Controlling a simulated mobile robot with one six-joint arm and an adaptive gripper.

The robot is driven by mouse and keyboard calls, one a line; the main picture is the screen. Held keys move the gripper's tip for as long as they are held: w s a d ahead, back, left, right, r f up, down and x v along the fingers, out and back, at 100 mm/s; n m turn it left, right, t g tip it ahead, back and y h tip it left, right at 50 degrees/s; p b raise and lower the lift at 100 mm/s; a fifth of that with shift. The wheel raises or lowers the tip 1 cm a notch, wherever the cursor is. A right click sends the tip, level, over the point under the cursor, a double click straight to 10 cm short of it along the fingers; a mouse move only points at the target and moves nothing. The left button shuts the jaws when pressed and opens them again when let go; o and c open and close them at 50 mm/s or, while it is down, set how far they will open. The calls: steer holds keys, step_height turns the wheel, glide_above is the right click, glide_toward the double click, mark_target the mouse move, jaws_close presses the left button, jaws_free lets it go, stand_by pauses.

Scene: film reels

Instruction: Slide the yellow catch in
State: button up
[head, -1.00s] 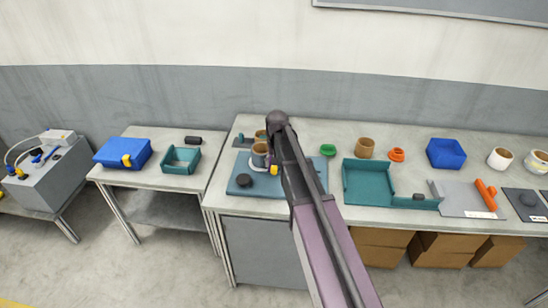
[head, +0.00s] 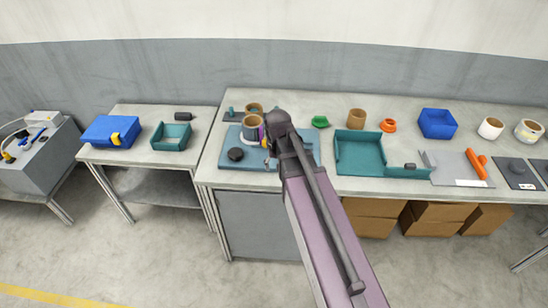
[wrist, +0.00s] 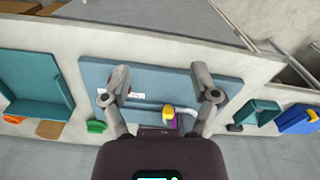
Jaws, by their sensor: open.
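A small yellow catch (wrist: 168,112) shows in the wrist view, beside a purple piece (wrist: 175,122) at the near edge of the teal board (wrist: 100,72). My gripper (wrist: 161,92) is open, its two fingers spread over the board, with the catch lower in the picture and between them. They hold nothing that I can see. In the head view my gripper (head: 272,150) is over the middle of the teal board (head: 228,164) and largely hides the catch.
To the right are a green piece (head: 320,122), a brown ring (head: 356,118) and a large teal tray (head: 340,168). A small teal bin (head: 171,143) stands on the left table.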

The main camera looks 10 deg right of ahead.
steer(key=shift+s+f, duration=0.15)
steer(key=shift+s, duration=1.25)
steer(key=shift+n, duration=0.5)
steer(key=s, duration=0.5)
steer(key=shift+s+f+b, duration=0.1)
steer(key=shift+f+b, duration=0.15)
steer(key=shift+b, duration=0.1)
stand_by(1.6)
